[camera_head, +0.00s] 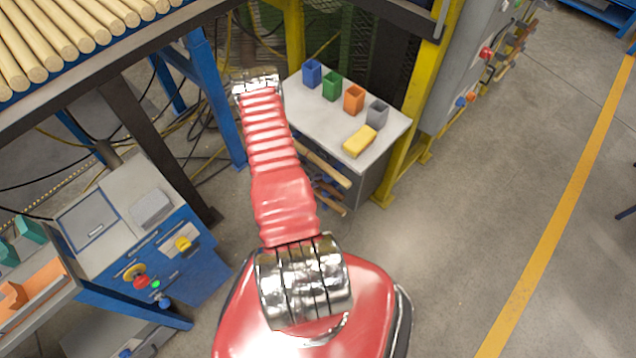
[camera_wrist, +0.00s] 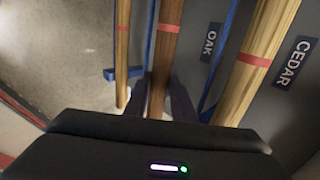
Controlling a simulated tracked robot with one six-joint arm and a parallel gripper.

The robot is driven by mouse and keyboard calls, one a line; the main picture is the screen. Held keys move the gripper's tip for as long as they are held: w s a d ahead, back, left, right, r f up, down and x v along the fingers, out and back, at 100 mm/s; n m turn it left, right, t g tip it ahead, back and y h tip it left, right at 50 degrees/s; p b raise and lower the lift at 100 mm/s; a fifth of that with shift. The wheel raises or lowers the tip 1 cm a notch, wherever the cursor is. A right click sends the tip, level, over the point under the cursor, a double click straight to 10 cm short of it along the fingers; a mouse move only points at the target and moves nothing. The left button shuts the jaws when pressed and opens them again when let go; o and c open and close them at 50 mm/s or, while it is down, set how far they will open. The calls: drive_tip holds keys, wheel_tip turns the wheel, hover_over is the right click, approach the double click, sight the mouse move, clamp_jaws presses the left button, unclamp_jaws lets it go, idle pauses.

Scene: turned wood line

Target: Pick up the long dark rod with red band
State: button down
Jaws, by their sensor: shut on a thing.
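In the wrist view, the dark brown rod with a red band (camera_wrist: 165,55) runs down the middle of the picture. My gripper (camera_wrist: 167,98) is shut on it, with one dark finger on each side of the rod below the band. The rod's lower end is hidden behind my gripper body. In the head view my red arm hides the gripper and I cannot single out this rod.
A thinner brown rod with a red band (camera_wrist: 122,60) is on the left, a paler banded rod (camera_wrist: 250,65) on the right. Blue rack bars (camera_wrist: 225,50) stand between them, near OAK (camera_wrist: 211,42) and CEDAR (camera_wrist: 296,62) labels. A white-topped table (camera_head: 320,115) holds small coloured bins.

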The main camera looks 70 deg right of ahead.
drive_tip(key=w+a+r, duration=0.1)
drive_tip(key=w+r, duration=0.5)
drive_tip(key=w, duration=0.6)
drive_tip(key=shift+w+r, duration=0.25)
drive_tip(key=shift+r, duration=0.1)
drive_tip(key=shift+a, duration=0.1)
